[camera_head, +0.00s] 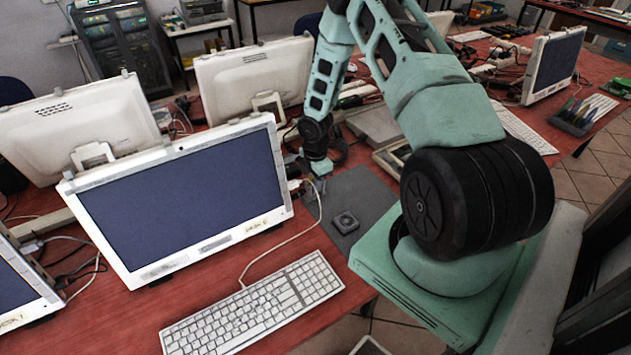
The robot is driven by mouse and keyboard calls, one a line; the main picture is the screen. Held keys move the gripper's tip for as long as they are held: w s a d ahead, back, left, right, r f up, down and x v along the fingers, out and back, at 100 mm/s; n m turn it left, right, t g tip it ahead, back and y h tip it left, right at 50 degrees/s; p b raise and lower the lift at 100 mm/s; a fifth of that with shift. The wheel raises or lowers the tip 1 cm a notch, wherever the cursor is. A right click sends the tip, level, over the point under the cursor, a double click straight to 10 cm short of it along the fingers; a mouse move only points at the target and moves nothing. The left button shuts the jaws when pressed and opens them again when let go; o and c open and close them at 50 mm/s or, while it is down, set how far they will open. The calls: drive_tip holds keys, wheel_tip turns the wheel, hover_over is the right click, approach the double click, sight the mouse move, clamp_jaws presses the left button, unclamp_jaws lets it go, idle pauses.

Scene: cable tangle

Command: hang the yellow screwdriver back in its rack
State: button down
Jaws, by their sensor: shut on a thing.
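My gripper (317,174) is at the end of my arm, low over the red table, between the white monitor and the grey mat. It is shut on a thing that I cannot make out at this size. A white cable and a small white plug lie close by it. I cannot make out the yellow screwdriver. A dark holder (574,120) with several thin tools, some yellowish or green, stands at the far right. I cannot tell whether it is the screwdriver's rack.
A grey mat (362,192) with a small dark square block (345,223) lies right of my gripper. The white monitor (184,200) stands close on the left. A keyboard (252,310) lies in front, its cable (290,240) running toward my gripper. Cables clutter the table behind.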

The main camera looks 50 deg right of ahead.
drive_tip(key=c, duration=1.3)
unclamp_jaws()
wheel_tip(320, 180, up, 17)
drive_tip(key=shift+r+b, duration=0.2)
drive_tip(key=shift+b, duration=0.45)
wheel_tip(320, 180, up, 6)
drive_tip(key=p, duration=0.6)
